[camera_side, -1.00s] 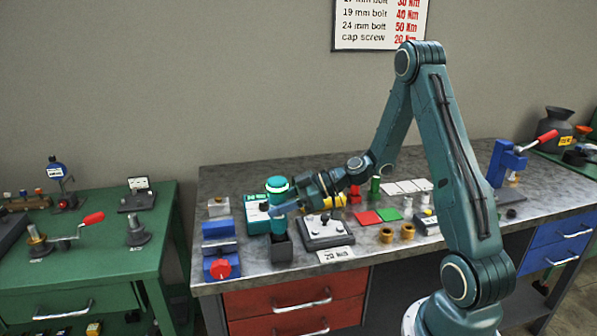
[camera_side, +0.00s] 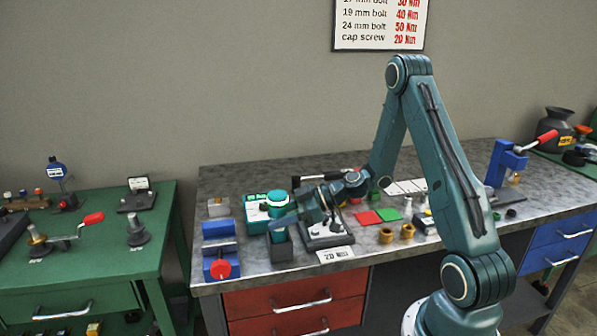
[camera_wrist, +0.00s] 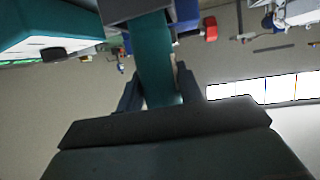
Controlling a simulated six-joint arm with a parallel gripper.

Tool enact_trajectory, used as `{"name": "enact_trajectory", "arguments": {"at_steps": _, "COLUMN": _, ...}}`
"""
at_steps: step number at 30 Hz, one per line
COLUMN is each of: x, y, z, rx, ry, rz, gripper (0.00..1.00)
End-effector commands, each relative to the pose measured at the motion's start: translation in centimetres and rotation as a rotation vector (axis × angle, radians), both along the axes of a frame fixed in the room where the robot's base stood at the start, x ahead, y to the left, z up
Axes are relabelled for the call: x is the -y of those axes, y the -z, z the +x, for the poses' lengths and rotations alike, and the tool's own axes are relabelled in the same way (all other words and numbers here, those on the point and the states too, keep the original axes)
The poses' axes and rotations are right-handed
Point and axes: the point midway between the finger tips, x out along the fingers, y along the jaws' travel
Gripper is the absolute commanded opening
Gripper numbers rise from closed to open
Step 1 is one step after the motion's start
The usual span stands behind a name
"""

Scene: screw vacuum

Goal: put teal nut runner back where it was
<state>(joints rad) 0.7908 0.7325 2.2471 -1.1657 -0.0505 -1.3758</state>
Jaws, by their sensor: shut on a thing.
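The teal nut runner (camera_side: 277,198) stands roughly upright at the dark grey open-topped holder (camera_side: 279,252) near the left front of the workbench. Its lower end is inside the holder and hidden there. My gripper (camera_side: 284,220) reaches in from the right and is shut on the runner's body, just above the holder. In the wrist view the runner (camera_wrist: 155,50) lies between the two fingers of my gripper (camera_wrist: 158,90), and the dark holder (camera_wrist: 132,10) is at the top edge.
A blue vise with a red knob (camera_side: 221,268) stands close left of the holder. A teal box (camera_side: 257,213) is behind it. A grey fixture plate (camera_side: 326,236) and a "20 Nm" card (camera_side: 336,254) are close on the right.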

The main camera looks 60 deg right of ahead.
Motion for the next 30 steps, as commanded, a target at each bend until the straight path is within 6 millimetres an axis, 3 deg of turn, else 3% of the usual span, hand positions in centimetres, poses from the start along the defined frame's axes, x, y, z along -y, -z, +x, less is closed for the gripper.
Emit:
{"name": "enact_trajectory", "arguments": {"at_steps": 13, "x": 0.03, "y": 0.91, "z": 0.0, "rx": -0.004, "ry": 0.001, "rz": -0.003, "gripper": 0.0}}
{"name": "enact_trajectory", "arguments": {"at_steps": 14, "x": 0.03, "y": 1.04, "z": -0.04, "rx": -0.007, "ry": 0.0, "rz": -0.004, "gripper": 0.38}}
{"name": "enact_trajectory", "arguments": {"at_steps": 17, "x": 0.03, "y": 1.0, "z": -0.03, "rx": -0.006, "ry": 0.0, "rz": -0.004, "gripper": 0.57}}
{"name": "enact_trajectory", "arguments": {"at_steps": 30, "x": 0.01, "y": 0.55, "z": -0.02, "rx": -0.002, "ry": 0.0, "rz": -0.002, "gripper": 0.58}}
